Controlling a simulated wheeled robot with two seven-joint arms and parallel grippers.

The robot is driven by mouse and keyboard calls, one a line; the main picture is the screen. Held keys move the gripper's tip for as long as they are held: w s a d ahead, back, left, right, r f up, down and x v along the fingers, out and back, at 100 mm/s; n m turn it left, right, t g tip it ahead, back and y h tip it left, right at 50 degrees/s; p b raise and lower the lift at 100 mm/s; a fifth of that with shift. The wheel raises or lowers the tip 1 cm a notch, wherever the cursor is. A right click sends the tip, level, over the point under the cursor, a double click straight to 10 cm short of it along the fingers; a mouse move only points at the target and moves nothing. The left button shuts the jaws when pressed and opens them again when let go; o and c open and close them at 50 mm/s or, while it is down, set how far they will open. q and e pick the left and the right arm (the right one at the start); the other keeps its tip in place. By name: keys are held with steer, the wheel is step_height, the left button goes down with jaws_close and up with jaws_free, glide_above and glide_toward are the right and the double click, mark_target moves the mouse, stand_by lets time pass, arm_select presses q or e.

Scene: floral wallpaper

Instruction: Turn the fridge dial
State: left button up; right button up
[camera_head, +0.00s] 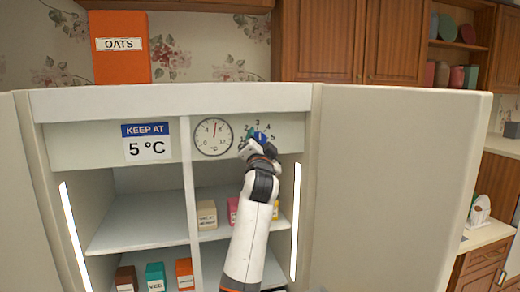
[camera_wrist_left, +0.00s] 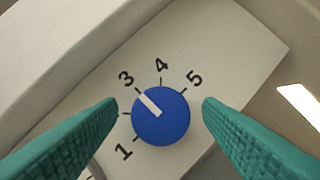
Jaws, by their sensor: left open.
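The fridge dial is a round blue knob with a white pointer, on the pale panel above the shelves. In the left wrist view the dial (camera_wrist_left: 165,120) sits between the two teal fingers, and its pointer points at the mark by 3. In the head view only part of the dial (camera_head: 262,137) shows above my gripper. My left gripper (camera_wrist_left: 160,106) is open, with a finger on either side of the dial and visible gaps. In the head view, my left gripper (camera_head: 252,142) hides the dial's lower part. My right gripper is not in view.
A round gauge (camera_head: 213,137) left of the dial has its red needle nearly upright. A sign (camera_head: 146,142) reads "KEEP AT 5 °C". Open fridge doors stand at both sides, the right door (camera_head: 400,190) close to my arm. Small boxes stand on the shelves.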

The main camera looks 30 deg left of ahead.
arm_select(q)
steer(key=b+v, duration=0.5)
steer(key=v, duration=0.6)
steer(key=shift+s+d+f, duration=0.15)
steer(key=shift+s+d, duration=0.05)
steer(key=shift+s, duration=0.1)
